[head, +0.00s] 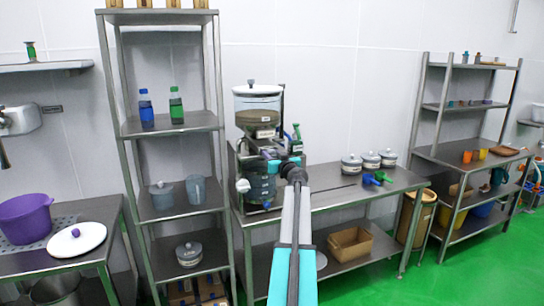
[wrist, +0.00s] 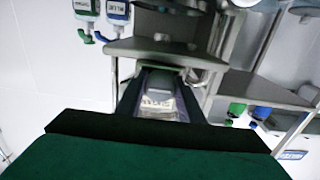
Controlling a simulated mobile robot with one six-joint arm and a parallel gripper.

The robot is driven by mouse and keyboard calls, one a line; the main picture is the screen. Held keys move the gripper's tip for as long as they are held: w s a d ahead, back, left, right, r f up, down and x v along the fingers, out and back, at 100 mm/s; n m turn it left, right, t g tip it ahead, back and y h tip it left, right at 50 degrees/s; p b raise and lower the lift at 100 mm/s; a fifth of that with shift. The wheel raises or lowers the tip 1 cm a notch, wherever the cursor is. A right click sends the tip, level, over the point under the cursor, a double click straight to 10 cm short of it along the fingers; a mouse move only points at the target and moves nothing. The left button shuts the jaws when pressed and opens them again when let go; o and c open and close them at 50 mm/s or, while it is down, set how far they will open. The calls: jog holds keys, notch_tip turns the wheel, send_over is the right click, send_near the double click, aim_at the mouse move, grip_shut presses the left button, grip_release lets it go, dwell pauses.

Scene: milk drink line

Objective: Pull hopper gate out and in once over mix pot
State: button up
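The hopper (head: 257,105), a clear bin with brown contents and a white lid, stands in a grey frame at the left end of the middle bench. A dark translucent pot (head: 262,187), seemingly the mix pot, is below it. My gripper (head: 284,163) is at the front right of the frame, under the hopper, with a teal part beside it. In the wrist view, a grey part with a pale label (wrist: 158,103) shows between my dark fingers (wrist: 157,98). I cannot tell whether they touch it or whether it is the gate.
The middle bench (head: 325,189) holds lidded pots (head: 370,160) and blue and green funnels (head: 376,178) to the right. A metal rack (head: 183,128) with bottles stands close on the left. Green floor (head: 365,285) is clear in front.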

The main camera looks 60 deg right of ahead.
grip_shut()
jog(key=shift+s+a+f, duration=0.1)
jog(key=shift+a, duration=0.05)
jog(key=shift+s+a+f+b, duration=0.1)
jog(key=shift+s+a+b, duration=0.3)
jog(key=shift+b, duration=0.45)
jog(key=shift+b+v, duration=2.55)
jog(key=shift+v, duration=0.35)
jog(key=shift+s, duration=0.1)
jog(key=o, duration=0.6)
grip_release()
jog(key=o, duration=0.3)
jog(key=shift+s, duration=0.15)
